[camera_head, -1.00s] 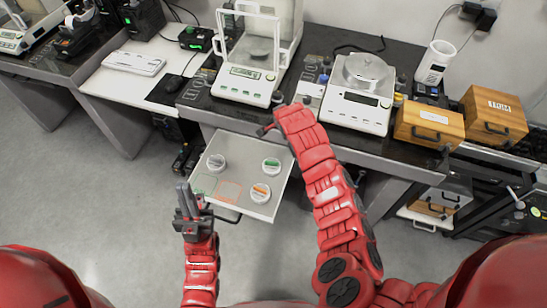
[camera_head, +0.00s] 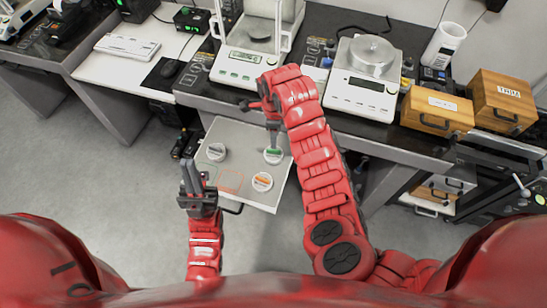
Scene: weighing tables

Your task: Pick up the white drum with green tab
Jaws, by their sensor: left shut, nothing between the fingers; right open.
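The white drum with green tab (camera_head: 273,157) sits on the tray's upper right part. My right gripper (camera_head: 273,142) reaches down just above it, with finger tips over or at the green tab; contact cannot be told from here. The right gripper is open and holds nothing visible; my arm hides part of it. My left gripper (camera_head: 189,178) is shut and empty, upright at the tray's left side. Two other white drums stand on the tray: one with a grey tab (camera_head: 216,152) at upper left and one with an orange tab (camera_head: 262,182) at lower right.
The grey tray (camera_head: 225,135) has green and orange outlined squares at lower left. Behind it, the dark table carries an enclosed balance (camera_head: 236,70), an open balance (camera_head: 362,95) and a wooden box (camera_head: 437,109). Open floor lies left of the tray.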

